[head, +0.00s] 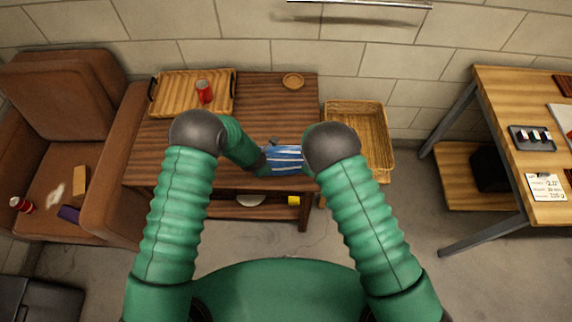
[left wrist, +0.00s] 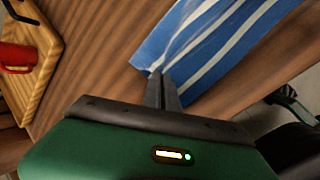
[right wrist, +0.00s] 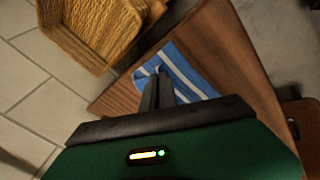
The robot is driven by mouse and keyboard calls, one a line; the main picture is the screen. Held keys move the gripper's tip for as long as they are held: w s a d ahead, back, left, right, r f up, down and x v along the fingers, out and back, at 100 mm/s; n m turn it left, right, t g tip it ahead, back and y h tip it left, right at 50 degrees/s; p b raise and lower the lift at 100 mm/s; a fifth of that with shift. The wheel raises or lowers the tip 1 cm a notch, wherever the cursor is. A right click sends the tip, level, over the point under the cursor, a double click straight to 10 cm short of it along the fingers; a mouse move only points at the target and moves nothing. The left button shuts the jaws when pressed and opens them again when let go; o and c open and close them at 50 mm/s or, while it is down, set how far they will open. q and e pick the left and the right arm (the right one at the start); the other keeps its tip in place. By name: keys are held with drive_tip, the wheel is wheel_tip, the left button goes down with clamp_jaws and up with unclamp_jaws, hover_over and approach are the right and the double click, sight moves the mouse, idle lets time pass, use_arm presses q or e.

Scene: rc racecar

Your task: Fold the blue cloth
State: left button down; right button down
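The blue cloth (head: 286,154) with white stripes lies on the brown wooden table, near its front right part. In the left wrist view, my left gripper (left wrist: 158,78) has its fingers together at a corner of the cloth (left wrist: 215,45), and creases run to the fingertips. In the right wrist view, my right gripper (right wrist: 156,76) also has its fingers together on the edge of the cloth (right wrist: 188,80), which bunches at the tips. In the head view my arms hide the right gripper and part of the cloth.
A wicker basket (head: 375,110) is right of the table. A brown armchair (head: 72,95) stands left. The table's middle is clear.

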use_arm(q)
drive_tip(key=shift+s+a+r, duration=0.15)
drive_tip(key=shift+a+r, duration=0.05)
use_arm(e)
drive_tip(key=shift+s+d+r, duration=0.15)
drive_tip(key=shift+d+r, duration=0.05)
drive_tip(key=shift+d, duration=0.1)
use_arm(q)
drive_tip(key=c, duration=1.5)
unclamp_jaws()
drive_tip(key=shift+d, duration=0.15)
use_arm(e)
drive_tip(key=c, duration=1.5)
unclamp_jaws()
drive_tip(key=shift+a+f, duration=0.1)
use_arm(q)
drive_tip(key=shift+o, duration=0.9)
drive_tip(key=shift+s, duration=0.15)
use_arm(e)
drive_tip(key=shift+o, duration=0.9)
drive_tip(key=shift+s+a, duration=0.1)
drive_tip(key=shift+s, duration=0.05)
